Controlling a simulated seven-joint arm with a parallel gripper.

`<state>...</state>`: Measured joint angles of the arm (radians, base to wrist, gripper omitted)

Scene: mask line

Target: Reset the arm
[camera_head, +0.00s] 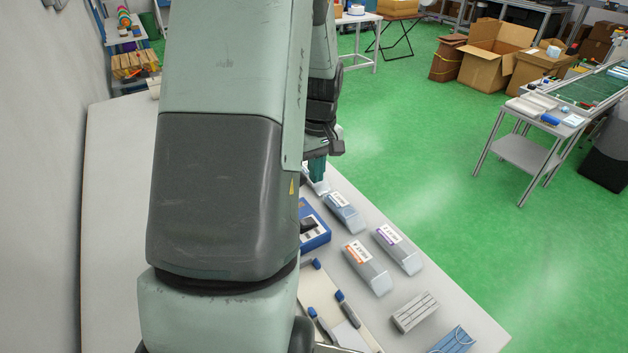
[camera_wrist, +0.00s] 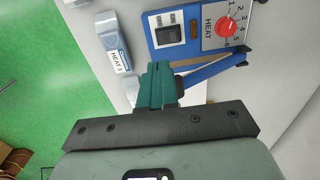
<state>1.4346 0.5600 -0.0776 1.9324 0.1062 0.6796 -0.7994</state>
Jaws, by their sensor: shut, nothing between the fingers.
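My gripper (camera_wrist: 158,72) is shut and empty in the wrist view, its teal fingers pressed together above the table. In the head view the gripper (camera_head: 317,170) shows only partly beside my large arm, over the far part of the white table (camera_head: 455,305). A blue heat sealer with a red dial marked HEAT (camera_wrist: 215,28) lies just beyond the fingertips in the wrist view. My arm hides most of the sealer and the table's left middle in the head view.
Several grey labelled blocks (camera_head: 368,267) lie on the table to the right of the sealer. A grey pleated mask (camera_head: 415,312) and a blue one (camera_head: 453,342) lie near the front. Blue-capped tools (camera_head: 347,308) lie on a pale board. A wall borders the table's left side.

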